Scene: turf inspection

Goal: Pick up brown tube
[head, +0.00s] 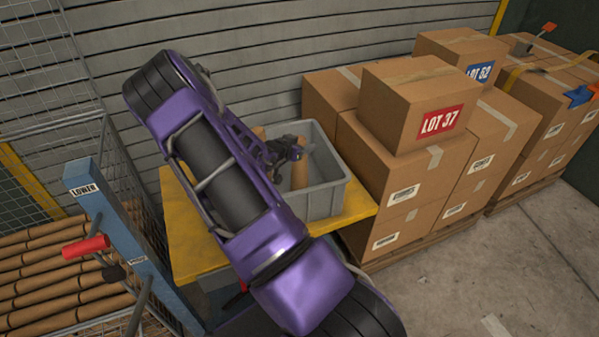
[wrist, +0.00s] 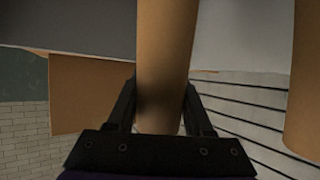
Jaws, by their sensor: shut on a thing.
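A brown tube (wrist: 167,60) stands between the two black fingers of my gripper (wrist: 160,115) in the wrist view, and the fingers are shut on it. In the head view my gripper (head: 290,153) is at the grey bin (head: 330,200), with the brown tube (head: 300,172) showing upright just below and beside it. The tube's lower end is hidden by the bin wall. My purple arm covers part of the bin's left side. Another brown tube (wrist: 305,85) shows at the right edge of the wrist view.
The bin stands on a yellow table (head: 190,225). Stacked cardboard boxes (head: 410,105) stand close on the right. A blue post (head: 115,235) with a red handle (head: 86,248) and a cage of brown tubes (head: 50,275) are at left. A slatted wall (head: 260,45) is behind.

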